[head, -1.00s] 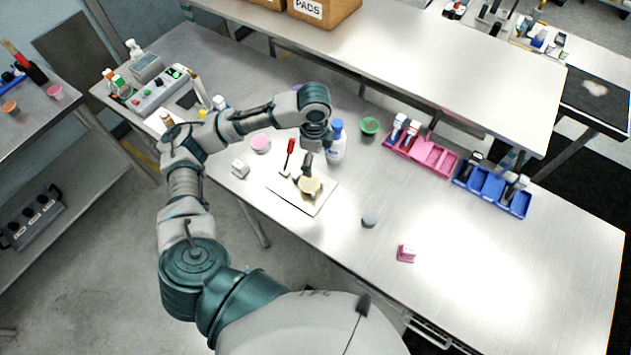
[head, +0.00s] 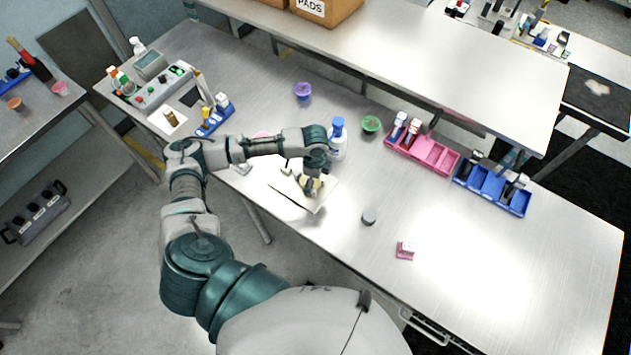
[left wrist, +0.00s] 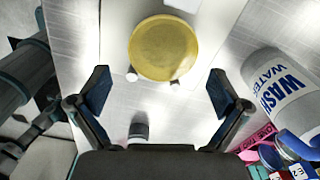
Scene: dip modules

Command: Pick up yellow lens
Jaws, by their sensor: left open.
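The yellow lens (left wrist: 163,48) is a round, flat disc at the top middle of the left wrist view. It sits over a pale square mat (head: 319,206), with small white supports showing at its lower edge. In the head view the lens is mostly hidden by my left gripper (head: 312,183), which is low over the mat. In the left wrist view my left gripper (left wrist: 160,90) is open and empty. Its two dark fingers are spread wider than the lens, which appears ahead of the fingertips. My right gripper is not in view.
A white wash bottle (head: 338,142) with a blue cap stands close beside the gripper, and also shows in the left wrist view (left wrist: 283,92). A grey disc (head: 369,216) and a pink block (head: 405,251) lie to the right. Pink (head: 424,156) and blue racks (head: 490,190) stand behind.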

